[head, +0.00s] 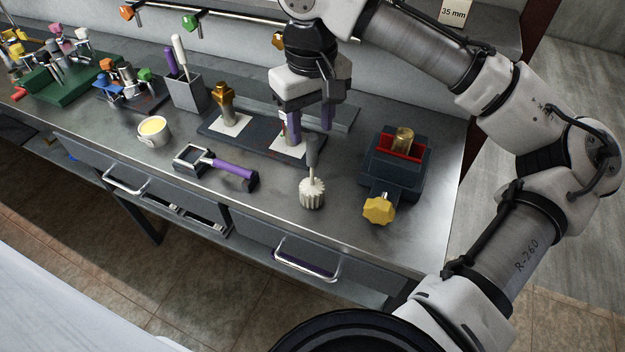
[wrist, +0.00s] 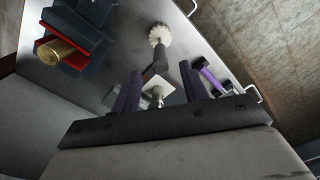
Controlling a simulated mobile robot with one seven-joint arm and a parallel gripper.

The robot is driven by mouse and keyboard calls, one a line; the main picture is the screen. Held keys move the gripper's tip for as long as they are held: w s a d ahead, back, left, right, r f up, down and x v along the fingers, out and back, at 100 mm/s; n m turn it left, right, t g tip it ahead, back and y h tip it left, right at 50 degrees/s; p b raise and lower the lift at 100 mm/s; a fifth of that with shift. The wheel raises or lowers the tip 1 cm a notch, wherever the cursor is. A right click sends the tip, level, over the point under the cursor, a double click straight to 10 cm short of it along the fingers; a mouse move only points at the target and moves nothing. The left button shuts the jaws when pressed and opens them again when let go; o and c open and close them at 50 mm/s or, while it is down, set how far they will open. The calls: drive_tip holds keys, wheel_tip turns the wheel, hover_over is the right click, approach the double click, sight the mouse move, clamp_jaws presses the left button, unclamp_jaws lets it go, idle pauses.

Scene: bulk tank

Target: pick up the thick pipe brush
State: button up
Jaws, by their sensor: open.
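The thick pipe brush (head: 312,192) stands upright on the bench, with its pale ribbed bristle head down and its dark grey handle up. In the wrist view its bristle head (wrist: 160,35) shows beyond the fingertips, and its handle points back toward the gap between them. My gripper (head: 308,132) is open and empty, pointing down with its purple fingers apart. It is above and slightly behind the handle's top in the head view. In the wrist view my gripper (wrist: 161,80) has a finger on each side of the handle's end; I cannot tell the exact depth.
A dark vise-like block (head: 396,165) with red jaws and a yellow knob stands right of the brush. A dark board (head: 250,136) with white cards and fittings lies behind. A purple-handled tool (head: 232,172) and a cup (head: 153,132) are left. Bare bench lies in front.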

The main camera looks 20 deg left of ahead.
sight(312, 165)
drive_tip(key=shift+s+d+f+p, duration=0.15)
drive_tip(key=shift+f+p, duration=0.25)
drive_tip(key=shift+f, duration=1.3)
drive_tip(key=shift+s+f+p, duration=0.1)
drive_tip(key=shift+f+p, duration=0.3)
drive_tip(key=shift+f, duration=1.25)
clamp_jaws()
drive_tip(key=shift+r, duration=0.15)
